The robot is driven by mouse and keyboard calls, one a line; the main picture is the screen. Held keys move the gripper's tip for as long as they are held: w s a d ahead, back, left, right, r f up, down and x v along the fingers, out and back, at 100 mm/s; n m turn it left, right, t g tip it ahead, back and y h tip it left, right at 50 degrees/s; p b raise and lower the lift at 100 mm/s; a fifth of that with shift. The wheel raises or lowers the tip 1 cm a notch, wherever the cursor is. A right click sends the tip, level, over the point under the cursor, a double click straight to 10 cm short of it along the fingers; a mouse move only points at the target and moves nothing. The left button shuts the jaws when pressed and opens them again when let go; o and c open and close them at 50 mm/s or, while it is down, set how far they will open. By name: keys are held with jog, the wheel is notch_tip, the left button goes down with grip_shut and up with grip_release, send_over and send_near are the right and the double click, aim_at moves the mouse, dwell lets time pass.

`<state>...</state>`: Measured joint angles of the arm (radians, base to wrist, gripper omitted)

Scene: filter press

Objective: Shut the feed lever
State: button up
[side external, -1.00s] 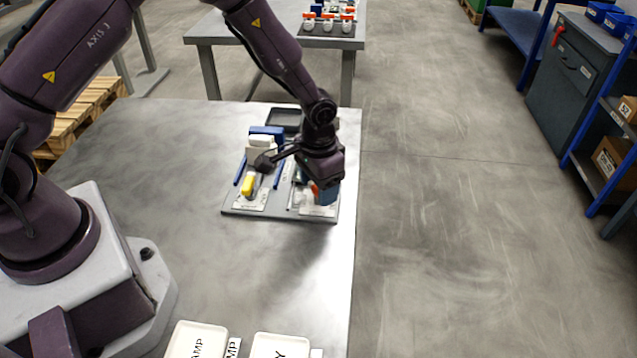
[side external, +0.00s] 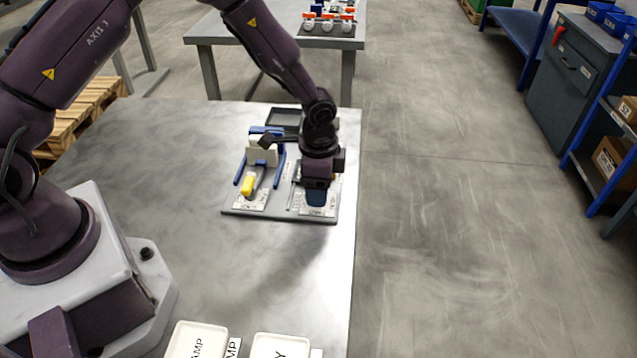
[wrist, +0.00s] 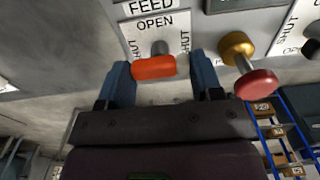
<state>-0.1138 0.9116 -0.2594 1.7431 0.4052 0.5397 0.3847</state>
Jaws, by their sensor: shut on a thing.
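The feed lever has an orange handle (wrist: 153,67) on a grey stem, seen in the wrist view in front of the white FEED plate (wrist: 132,12). The plate reads OPEN at the top and SHUT on both sides. The handle lies crosswise between the two blue fingers of my gripper (wrist: 163,82), which is shut on it. In the side view my gripper (side external: 316,198) points down at the right front of the press board, and its body hides the lever. I cannot tell the lever's exact angle against the markings.
A red knob on a brass stem (wrist: 257,83) stands close to the right finger. On the board (side external: 275,217), a yellow-tipped handle (side external: 247,186), blue rails and a white plate (side external: 262,152) are left of my gripper. A dark tray (side external: 285,118) lies behind.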

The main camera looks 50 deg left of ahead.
dwell(0.5)
jog(key=o, duration=0.9)
jog(key=shift+r, duration=0.1)
notch_tip(320, 180, up, 13)
jog(key=shift+f, duration=0.1)
jog(key=s+a+r+n+t, duration=0.1)
jog(key=s+r+n+t, duration=0.1)
jog(key=s+r, duration=0.4)
jog(key=s+a+r+n+t, duration=0.1)
jog(key=s+r+n, duration=0.3)
jog(key=s, duration=0.5)
jog(key=s+a+r+n+t, duration=0.1)
jog(key=s+r+n+t, duration=0.1)
jog(key=s+r, duration=0.5)
jog(key=shift+s+a+r+n+t, duration=0.15)
jog(key=shift+a+r+n+t, duration=0.2)
jog(key=shift+r+n, duration=0.25)
